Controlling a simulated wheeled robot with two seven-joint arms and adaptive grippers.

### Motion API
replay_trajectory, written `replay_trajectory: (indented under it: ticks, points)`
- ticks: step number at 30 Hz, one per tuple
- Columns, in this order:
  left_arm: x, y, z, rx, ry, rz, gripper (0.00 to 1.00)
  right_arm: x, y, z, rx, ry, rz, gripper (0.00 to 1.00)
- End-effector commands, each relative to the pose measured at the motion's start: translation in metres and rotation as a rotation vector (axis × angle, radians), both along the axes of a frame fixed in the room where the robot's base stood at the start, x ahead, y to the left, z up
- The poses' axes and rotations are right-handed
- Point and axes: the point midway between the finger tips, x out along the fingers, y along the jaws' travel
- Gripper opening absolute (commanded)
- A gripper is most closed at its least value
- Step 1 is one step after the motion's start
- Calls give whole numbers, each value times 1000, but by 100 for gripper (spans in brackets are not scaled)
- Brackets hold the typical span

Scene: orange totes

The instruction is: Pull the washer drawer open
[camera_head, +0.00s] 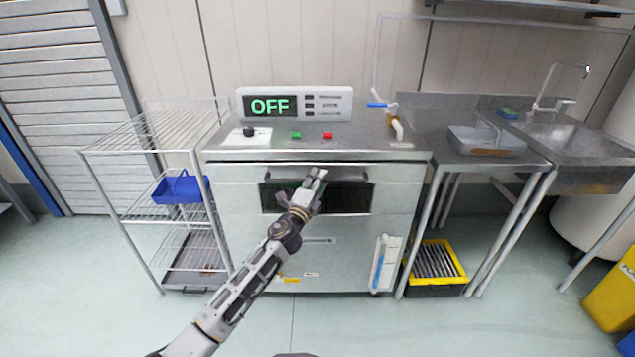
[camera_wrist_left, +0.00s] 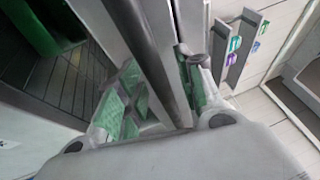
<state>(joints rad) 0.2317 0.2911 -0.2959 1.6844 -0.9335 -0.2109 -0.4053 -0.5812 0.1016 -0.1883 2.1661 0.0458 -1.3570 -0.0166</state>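The washer (camera_head: 240,235) is a steel cabinet with a sloping top. Its drawer front has a dark window (camera_head: 345,200) and a horizontal bar handle (camera_head: 349,174) near the top. The drawer looks shut. My left gripper (camera_head: 316,178) is at the handle, left of its middle. In the left wrist view a dark bar (camera_wrist_left: 150,60), likely the handle, passes between the green-padded fingers of my left gripper (camera_wrist_left: 163,90). Whether the fingers press on it cannot be told. My right gripper is not in view.
A display (camera_head: 295,105) reading "OFF" stands on the washer, behind green and red buttons. A wire rack (camera_head: 150,135) with a blue bin (camera_head: 180,188) is at left. A sink table (camera_head: 460,165) and a yellow-rimmed crate (camera_head: 436,264) are at right. The floor in front is clear.

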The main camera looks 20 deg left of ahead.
Motion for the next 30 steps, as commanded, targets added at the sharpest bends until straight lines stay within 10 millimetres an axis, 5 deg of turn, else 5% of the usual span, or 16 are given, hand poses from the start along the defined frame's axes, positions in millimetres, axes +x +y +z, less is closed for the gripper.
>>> replay_trajectory:
  ticks: [8,16,30]
  points:
    - [0,0,0,0,0,0,36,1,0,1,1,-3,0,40]
    - [0,0,0,0,0,0,1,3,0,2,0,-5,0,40]
    - [0,0,-1,0,1,0,0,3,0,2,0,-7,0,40]
